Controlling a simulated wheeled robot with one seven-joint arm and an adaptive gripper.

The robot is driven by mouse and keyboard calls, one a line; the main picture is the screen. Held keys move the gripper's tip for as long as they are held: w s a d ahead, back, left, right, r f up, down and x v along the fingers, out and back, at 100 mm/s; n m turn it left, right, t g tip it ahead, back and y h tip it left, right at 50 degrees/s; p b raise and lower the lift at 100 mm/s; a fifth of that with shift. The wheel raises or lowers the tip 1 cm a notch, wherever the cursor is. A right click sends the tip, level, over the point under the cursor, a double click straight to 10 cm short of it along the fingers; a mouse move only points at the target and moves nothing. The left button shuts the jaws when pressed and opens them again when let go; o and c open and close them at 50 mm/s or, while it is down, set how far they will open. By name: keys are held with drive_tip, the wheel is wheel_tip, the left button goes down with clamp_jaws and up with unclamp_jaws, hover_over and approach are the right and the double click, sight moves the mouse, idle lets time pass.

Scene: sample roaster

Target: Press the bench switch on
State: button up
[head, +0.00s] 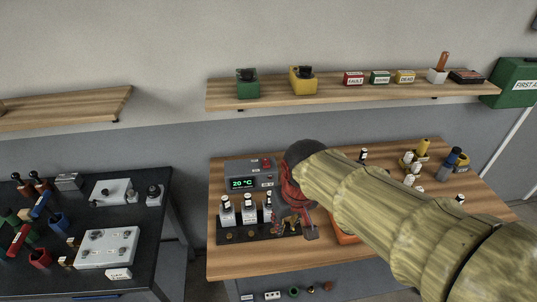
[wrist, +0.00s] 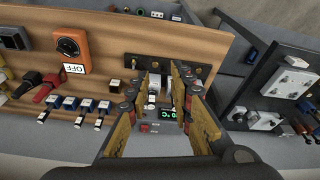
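An orange box with a round black dial (wrist: 68,46) stands on the wooden bench in the wrist view, with a white OFF label (wrist: 74,69) beside it. In the head view only an edge of the orange box (head: 346,238) shows from behind my arm. A grey control unit (head: 250,174) has a green display reading 20 °C and a small red switch (head: 266,164) on top. Which one is the bench switch I cannot tell for certain. My gripper (wrist: 165,78) is open and empty, pointing down over the bench near the control unit; its display (wrist: 168,113) shows between the fingers.
A black rack (head: 230,237) with several white-labelled bottles stands in front of the control unit, close to my gripper. More bottles and a yellow stand (head: 408,161) are at the bench's right. A shelf (head: 330,92) hangs above. A dark table (head: 150,225) stands left, across a gap.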

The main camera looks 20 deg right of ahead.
drive_tip(key=shift+m+t+h, duration=0.3)
drive_tip(key=shift+m+h, duration=0.1)
drive_tip(key=shift+m, duration=0.4)
drive_tip(key=w+d+f+p, duration=0.1)
drive_tip(key=w+d+f, duration=0.1)
drive_tip(key=w, duration=0.6)
drive_tip(key=w+d+f+p, duration=0.1)
drive_tip(key=w+d+f, duration=0.1)
drive_tip(key=w+d, duration=0.2)
drive_tip(key=w+d+f+p, duration=0.1)
drive_tip(key=w+d+f, duration=0.1)
drive_tip(key=w, duration=0.9)
drive_tip(key=shift+w+d+p, duration=0.3)
drive_tip(key=shift+d+p, duration=0.05)
drive_tip(key=shift+d, duration=0.1)
clamp_jaws()
drive_tip(key=w+d+r+t, duration=0.2)
drive_tip(key=w+r+t, duration=0.1)
drive_tip(key=w, duration=0.7)
drive_tip(key=shift+r+m+h, duration=0.3)
drive_tip(key=shift+r, duration=0.2)
drive_tip(key=shift+s, duration=0.1)
